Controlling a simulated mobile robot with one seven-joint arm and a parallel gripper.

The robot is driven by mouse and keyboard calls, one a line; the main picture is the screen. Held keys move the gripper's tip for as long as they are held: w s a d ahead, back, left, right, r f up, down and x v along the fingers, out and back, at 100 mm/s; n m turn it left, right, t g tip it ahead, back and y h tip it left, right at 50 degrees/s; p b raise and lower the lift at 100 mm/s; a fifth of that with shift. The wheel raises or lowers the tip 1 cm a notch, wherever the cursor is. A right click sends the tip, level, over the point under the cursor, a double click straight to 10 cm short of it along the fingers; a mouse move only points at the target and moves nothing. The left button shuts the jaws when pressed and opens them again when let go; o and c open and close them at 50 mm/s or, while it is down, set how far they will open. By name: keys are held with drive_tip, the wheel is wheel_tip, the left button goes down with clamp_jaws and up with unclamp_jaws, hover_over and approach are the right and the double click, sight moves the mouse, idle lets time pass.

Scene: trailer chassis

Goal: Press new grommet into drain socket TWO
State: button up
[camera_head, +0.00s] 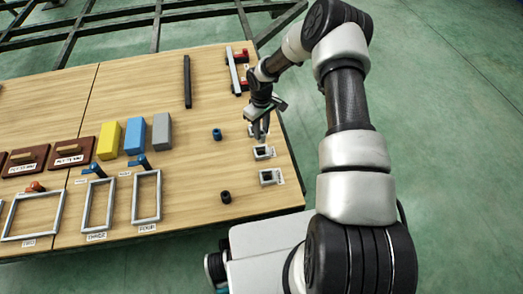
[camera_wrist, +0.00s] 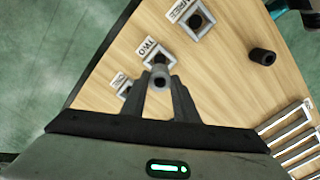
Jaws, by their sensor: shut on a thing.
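My gripper (camera_wrist: 160,84) is shut on a small dark grey grommet (camera_wrist: 161,75), held upright between the fingertips. In the wrist view the grommet overlaps the near side of the square frame of socket TWO (camera_wrist: 148,62); I cannot tell its height or whether it touches. The socket labelled TWO also shows in the head view (camera_head: 263,153), and my gripper (camera_head: 261,136) is just beyond it there. The grommet is hard to make out in the head view.
The socket labelled THREE (camera_wrist: 201,28) has a dark centre. Socket ONE (camera_wrist: 124,90) is partly hidden by the fingers. A loose black grommet (camera_head: 225,197) and a blue one (camera_head: 217,134) stand left of the sockets. Blocks and frames lie farther left. The table edge is close at right.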

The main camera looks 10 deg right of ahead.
wheel_tip(320, 180, down, 9)
drive_tip(key=shift+r+b, duration=0.1)
drive_tip(key=shift+b, duration=0.8)
drive_tip(key=shift+f, duration=0.25)
drive_tip(key=o, duration=1.1)
drive_tip(key=shift+c, duration=0.2)
drive_tip(key=shift+r, duration=0.1)
